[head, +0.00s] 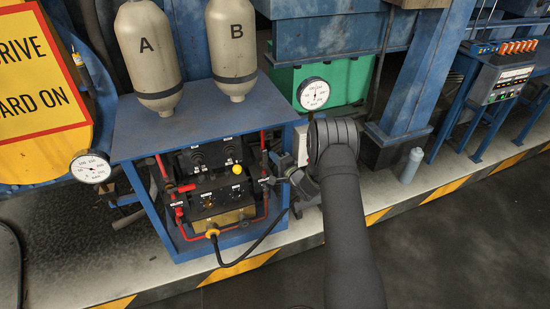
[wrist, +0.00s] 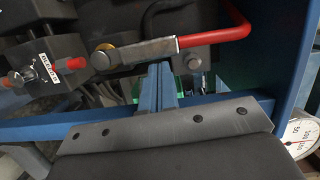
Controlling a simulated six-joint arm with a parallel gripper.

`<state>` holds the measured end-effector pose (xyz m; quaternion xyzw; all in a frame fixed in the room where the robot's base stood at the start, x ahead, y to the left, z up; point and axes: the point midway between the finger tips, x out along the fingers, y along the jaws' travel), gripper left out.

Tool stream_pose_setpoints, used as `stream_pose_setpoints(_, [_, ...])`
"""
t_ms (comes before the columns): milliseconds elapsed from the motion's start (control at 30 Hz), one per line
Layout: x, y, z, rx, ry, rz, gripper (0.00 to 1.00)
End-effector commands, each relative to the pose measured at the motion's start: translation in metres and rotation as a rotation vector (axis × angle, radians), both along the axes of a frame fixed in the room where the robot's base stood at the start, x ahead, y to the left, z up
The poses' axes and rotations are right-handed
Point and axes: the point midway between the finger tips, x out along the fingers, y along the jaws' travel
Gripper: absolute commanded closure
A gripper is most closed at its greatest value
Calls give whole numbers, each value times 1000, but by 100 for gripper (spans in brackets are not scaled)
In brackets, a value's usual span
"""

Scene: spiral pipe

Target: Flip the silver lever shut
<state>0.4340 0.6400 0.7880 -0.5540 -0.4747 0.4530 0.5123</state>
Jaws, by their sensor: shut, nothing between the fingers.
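In the wrist view, a silver lever (wrist: 145,50) lies nearly level, with a brass-coloured round pivot at its left end. Its right end meets a red pipe or rod that bends upward. My gripper (wrist: 158,68) is shut and empty, its blue-grey fingers upright together just below the right half of the lever. I cannot tell whether the fingertips touch it. In the head view, my gripper (head: 268,180) reaches in from the right at the right side of the dark valve panel (head: 215,178). The lever is too small or hidden to make out there.
The panel sits inside a blue frame under a tabletop (head: 200,118) carrying two beige cylinders (head: 148,60). Red pipes (head: 195,238) run around it, and a black cable hangs in front. A black block with a red knob (wrist: 75,64) is left of the lever.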

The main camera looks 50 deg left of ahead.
Motion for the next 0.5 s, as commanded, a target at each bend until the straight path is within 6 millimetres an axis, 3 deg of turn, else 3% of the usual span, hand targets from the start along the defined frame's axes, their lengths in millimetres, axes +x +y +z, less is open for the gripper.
stream_pose_setpoints(500, [-8, 3, 3, -40, -97, 1, 100])
